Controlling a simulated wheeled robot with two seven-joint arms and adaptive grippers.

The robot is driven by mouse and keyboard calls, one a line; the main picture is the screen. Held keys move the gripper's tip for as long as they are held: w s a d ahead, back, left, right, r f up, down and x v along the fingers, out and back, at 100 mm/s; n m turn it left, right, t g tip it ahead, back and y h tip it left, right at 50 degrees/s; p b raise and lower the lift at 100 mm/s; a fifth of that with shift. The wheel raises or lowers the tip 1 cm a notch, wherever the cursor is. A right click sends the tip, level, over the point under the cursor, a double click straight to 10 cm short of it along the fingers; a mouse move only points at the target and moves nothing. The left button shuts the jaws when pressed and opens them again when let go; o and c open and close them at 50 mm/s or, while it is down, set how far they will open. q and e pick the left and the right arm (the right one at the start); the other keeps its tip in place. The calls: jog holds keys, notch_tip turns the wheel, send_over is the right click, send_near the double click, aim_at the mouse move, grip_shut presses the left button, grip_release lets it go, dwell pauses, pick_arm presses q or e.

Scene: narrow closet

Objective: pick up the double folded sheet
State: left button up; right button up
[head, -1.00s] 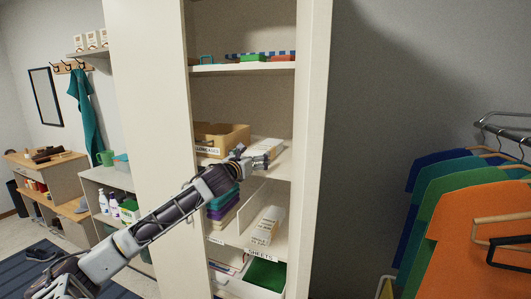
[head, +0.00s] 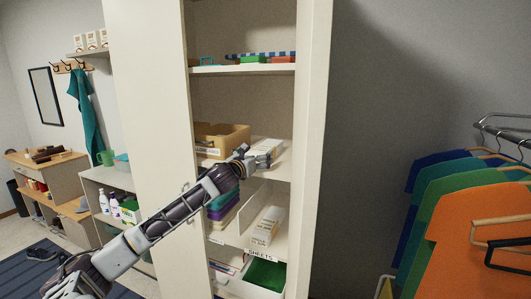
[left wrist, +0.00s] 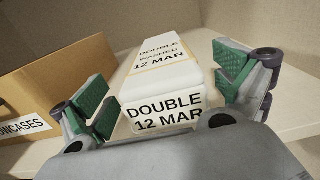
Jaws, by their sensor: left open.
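The double folded sheet (left wrist: 165,78) is a white folded bundle with printed labels, "DOUBLE WASHED 12 MAR" on top and "DOUBLE 12 MAR" on its front end. It lies on the middle cabinet shelf, and part of it shows in the head view (head: 268,145). My left gripper (head: 259,158) is at the front of that shelf. In the left wrist view my left gripper (left wrist: 168,92) is open, with one green-padded finger on each side of the sheet's near end. Whether either pad touches it is unclear. My right gripper is not in view.
A cardboard pillowcases box (head: 222,139) stands left of the sheet. Another white labelled bundle (head: 266,227) lies on the shelf below, with coloured folded cloths (head: 222,207) to its left. The cabinet's side wall (head: 312,150) is close on the right.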

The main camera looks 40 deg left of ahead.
pick_arm(q)
jog(key=shift+p+x, duration=0.35)
jog(key=shift+x, duration=0.95)
jog(key=shift+c, duration=0.2)
jog(key=c, duration=1.2)
jog(key=shift+r, duration=0.1)
jog(key=shift+c, duration=0.8)
jog(key=shift+r, duration=0.1)
